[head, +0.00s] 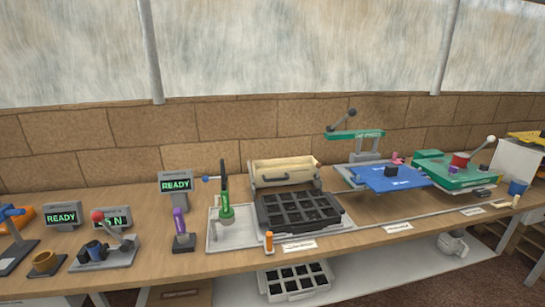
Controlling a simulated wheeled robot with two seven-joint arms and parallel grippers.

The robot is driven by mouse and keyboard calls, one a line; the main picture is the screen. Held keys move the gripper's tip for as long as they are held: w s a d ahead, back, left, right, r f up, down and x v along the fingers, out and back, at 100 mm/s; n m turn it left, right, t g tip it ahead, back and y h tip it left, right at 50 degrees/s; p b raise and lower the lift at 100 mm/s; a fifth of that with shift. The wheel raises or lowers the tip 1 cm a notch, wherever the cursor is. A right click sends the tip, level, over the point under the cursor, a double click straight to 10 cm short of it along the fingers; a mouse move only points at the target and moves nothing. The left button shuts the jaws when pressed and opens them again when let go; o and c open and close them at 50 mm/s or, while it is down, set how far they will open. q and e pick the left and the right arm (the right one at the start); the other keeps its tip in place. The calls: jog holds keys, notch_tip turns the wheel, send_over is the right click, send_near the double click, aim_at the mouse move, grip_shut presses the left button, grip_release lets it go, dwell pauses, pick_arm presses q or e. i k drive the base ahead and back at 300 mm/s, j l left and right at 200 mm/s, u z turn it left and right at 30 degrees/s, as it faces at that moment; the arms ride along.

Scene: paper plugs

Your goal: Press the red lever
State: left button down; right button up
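A lever with a red ball knob (97,215) rises from a small grey device (104,255) at the left of the long wooden bench. The lever's arm slants down to the right from the knob. A dark blue cylinder (94,249) stands on the same device. Behind it, a small screen (112,218) is partly covered by the knob. Neither of my grippers is in view.
Farther right are a black cell tray (298,208), a blue board (388,178) and a green machine (456,170).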

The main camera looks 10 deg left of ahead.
aim_at(98, 216)
jog(key=j+u, duration=0.4)
jog(key=i+j+u, duration=0.1)
jog(key=j+u, duration=0.25)
jog(key=i+j+u, duration=0.1)
jog(key=j+u, duration=0.3)
jog(key=l, duration=0.1)
